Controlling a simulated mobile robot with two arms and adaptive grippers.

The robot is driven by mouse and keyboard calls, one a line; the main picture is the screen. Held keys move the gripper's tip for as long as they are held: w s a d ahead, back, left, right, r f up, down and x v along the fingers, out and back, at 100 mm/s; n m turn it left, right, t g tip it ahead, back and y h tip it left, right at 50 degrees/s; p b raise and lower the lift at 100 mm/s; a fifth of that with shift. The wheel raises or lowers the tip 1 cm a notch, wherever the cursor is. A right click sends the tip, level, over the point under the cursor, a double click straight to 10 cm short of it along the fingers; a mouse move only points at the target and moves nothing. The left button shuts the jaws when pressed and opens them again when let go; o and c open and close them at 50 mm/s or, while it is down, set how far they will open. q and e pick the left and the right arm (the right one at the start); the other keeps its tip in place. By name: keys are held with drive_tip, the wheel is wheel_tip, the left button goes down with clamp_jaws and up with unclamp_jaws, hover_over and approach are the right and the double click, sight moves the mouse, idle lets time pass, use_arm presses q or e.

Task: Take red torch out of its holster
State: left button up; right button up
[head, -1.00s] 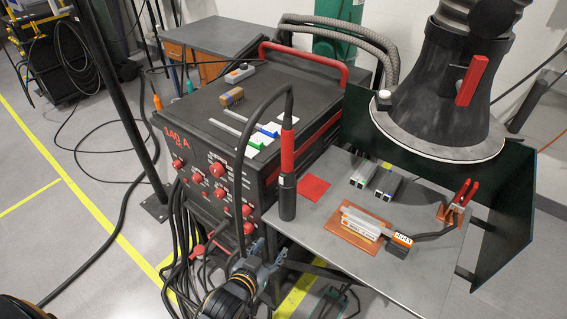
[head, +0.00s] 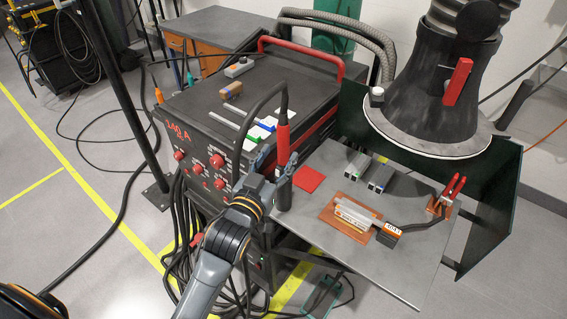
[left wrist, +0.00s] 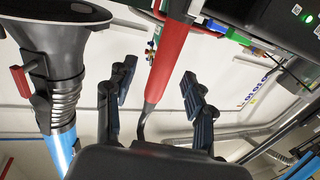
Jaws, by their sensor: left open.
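The red torch (head: 283,138) stands upright in its dark cylindrical holster (head: 284,196) at the left edge of the grey work table, with its black cable arching from the top. My left gripper (head: 275,163) is open at the torch, around the height of the holster's top. In the left wrist view, the torch's red handle (left wrist: 171,52) runs between the two spread fingers of the left gripper (left wrist: 157,88), with a visible gap on each side. The holster is partly hidden by the gripper in the head view. My right gripper is not in view.
A black welding machine (head: 215,110) with red knobs stands left of the table. The table (head: 385,265) holds a copper-coloured plate with a workpiece (head: 345,217), a red clamp (head: 452,190) and a red square (head: 308,179). A large extraction hood (head: 430,115) hangs at the right.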

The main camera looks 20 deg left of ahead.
sight(281, 148)
use_arm(q)
drive_tip(key=shift+w+r, duration=0.1)
drive_tip(key=shift+w, duration=0.2)
drive_tip(key=w+p, duration=0.2)
drive_tip(key=w, duration=0.2)
drive_tip(key=shift+w, duration=0.35)
drive_tip(key=shift+f, duration=0.2)
drive_tip(key=shift+c, duration=1)
clamp_jaws()
drive_tip(key=shift+r, duration=0.1)
